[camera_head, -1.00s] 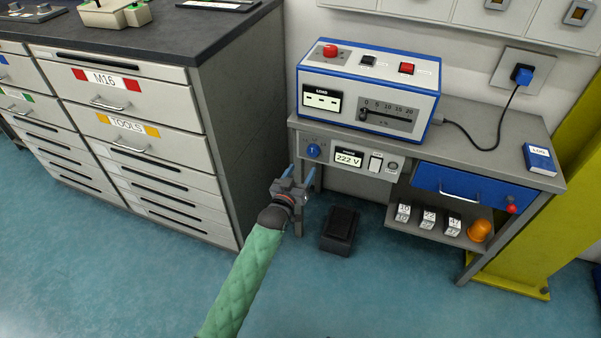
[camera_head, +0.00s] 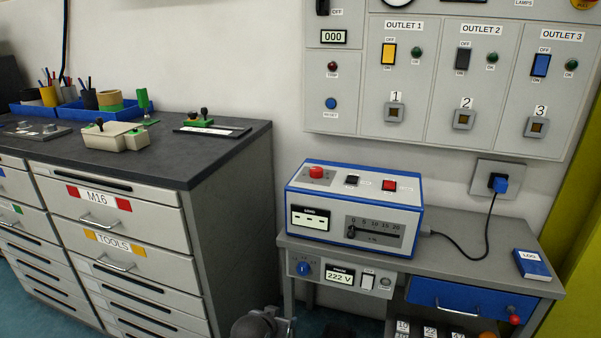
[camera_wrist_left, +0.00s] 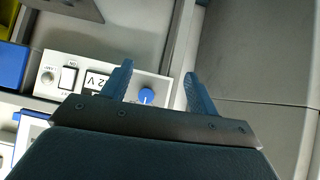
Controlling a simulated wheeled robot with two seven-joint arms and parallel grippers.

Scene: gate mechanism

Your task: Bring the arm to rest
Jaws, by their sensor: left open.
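My left gripper (camera_head: 268,318) shows only in part at the bottom edge of the head view, below and left of the bench's front panel. In the left wrist view its two blue fingers (camera_wrist_left: 158,84) are spread apart with nothing between them. A blue knob (camera_wrist_left: 146,95) on the panel appears beyond the fingers, nearer the left one; the gripper looks apart from it. The same knob (camera_head: 303,268) shows in the head view beside a display (camera_head: 340,277) reading 222 V. My right gripper is not in view.
The bench (camera_head: 465,240) carries a blue-edged load box (camera_head: 354,204) and a blue book (camera_head: 531,264). A drawer cabinet (camera_head: 130,225) stands left. An outlet panel (camera_head: 440,80) hangs above. A cable (camera_head: 490,225) runs from the wall plug to the load box.

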